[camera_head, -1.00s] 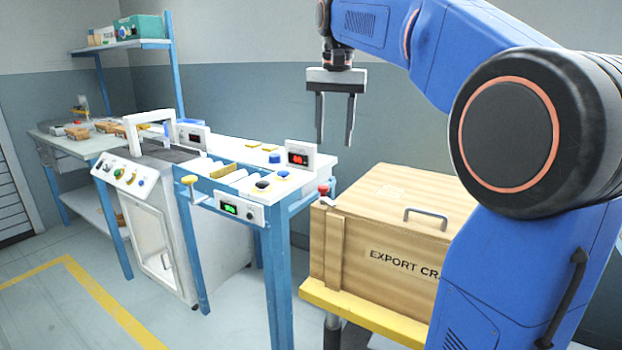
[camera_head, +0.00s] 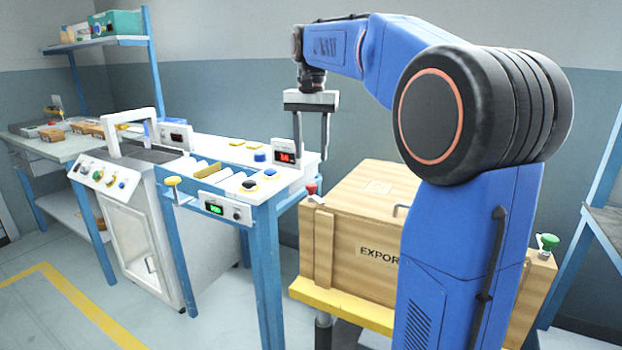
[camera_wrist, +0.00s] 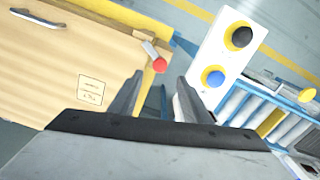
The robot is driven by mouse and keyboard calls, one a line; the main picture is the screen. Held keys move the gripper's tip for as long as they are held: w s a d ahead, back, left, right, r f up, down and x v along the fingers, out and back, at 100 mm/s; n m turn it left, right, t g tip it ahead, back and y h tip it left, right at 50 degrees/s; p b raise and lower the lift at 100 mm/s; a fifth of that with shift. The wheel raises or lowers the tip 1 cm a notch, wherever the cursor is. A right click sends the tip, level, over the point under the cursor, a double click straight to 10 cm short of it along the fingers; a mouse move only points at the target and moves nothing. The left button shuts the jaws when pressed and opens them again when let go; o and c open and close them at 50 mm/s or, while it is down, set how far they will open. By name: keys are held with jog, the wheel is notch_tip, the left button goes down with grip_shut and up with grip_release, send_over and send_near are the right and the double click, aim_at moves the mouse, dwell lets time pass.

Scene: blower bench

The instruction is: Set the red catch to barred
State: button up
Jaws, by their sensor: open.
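My gripper (camera_head: 312,162) is open and empty, fingers pointing down, above the catch in the head view. In the wrist view the fingertips (camera_wrist: 160,82) appear on either side of the line to the red knob, not touching it.
The wooden export crate (camera_head: 348,240) stands on a yellow-edged stand (camera_head: 345,308). The blue-legged bench (camera_head: 268,215) with buttons, rollers and a red display (camera_head: 286,157) is close on the left. A green knob (camera_head: 547,242) shows at the crate's right.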

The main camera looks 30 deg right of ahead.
aim_at(311, 184)
notch_tip(311, 184, down, 9)
jog(key=shift+r, duration=0.2)
dwell(0.3)
jog(key=c, duration=1.1)
